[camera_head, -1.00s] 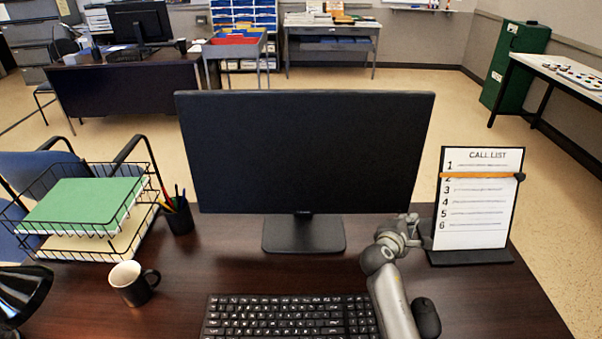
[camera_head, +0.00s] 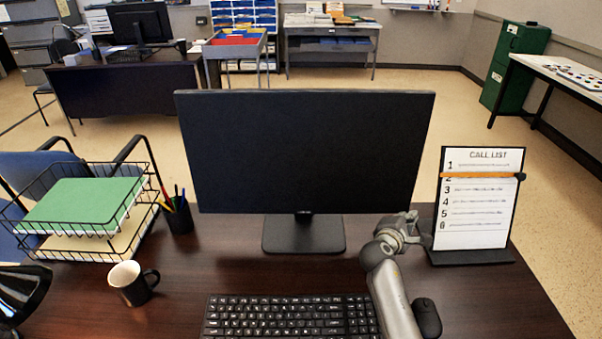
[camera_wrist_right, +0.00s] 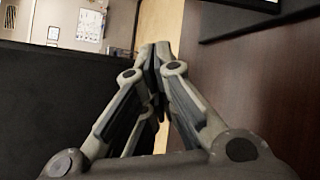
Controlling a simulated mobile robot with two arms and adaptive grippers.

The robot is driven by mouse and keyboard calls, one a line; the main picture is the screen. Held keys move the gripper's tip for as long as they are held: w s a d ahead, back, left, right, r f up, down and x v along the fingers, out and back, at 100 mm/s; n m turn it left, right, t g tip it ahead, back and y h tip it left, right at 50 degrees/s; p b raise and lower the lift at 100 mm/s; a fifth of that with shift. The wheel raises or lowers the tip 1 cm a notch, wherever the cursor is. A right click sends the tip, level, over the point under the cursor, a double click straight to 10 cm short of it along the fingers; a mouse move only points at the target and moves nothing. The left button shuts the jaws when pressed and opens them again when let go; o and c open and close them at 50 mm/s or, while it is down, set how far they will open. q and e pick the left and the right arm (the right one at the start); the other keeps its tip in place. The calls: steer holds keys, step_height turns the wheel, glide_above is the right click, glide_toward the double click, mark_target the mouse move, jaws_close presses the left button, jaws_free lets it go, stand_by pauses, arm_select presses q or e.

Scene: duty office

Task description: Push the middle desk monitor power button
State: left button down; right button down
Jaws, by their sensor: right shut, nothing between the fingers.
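The middle desk monitor (camera_head: 305,150) stands upright on the dark desk, its black screen facing me. Its stand (camera_head: 303,235) rests on the desk. I cannot make out a power button on it. My right gripper (camera_head: 410,222) is at the monitor's lower right corner, just below the bottom edge. In the right wrist view the gripper's fingers (camera_wrist_right: 155,52) are together with nothing between them. The dark monitor panel (camera_wrist_right: 45,100) fills the left of that view, close to the fingers. I cannot tell whether they touch it.
A keyboard (camera_head: 290,316) and mouse (camera_head: 427,318) lie near my right arm. The call list stand (camera_head: 477,205) is right of the gripper. A mug (camera_head: 130,284), pen cup (camera_head: 178,216) and wire tray (camera_head: 60,248) are at the left. Desk around the monitor stand is clear.

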stand_by(0.3)
steer(key=shift+s+p, duration=0.5)
steer(key=shift+p, duration=0.05)
steer(key=shift+s, duration=0.1)
steer(key=shift+s+a+r+p, duration=0.15)
steer(key=shift+s+p, duration=0.8)
steer(key=shift+s, duration=0.5)
steer(key=shift+s+a+r+p, duration=0.1)
steer(key=shift+s+p, duration=0.85)
steer(key=shift+s, duration=0.5)
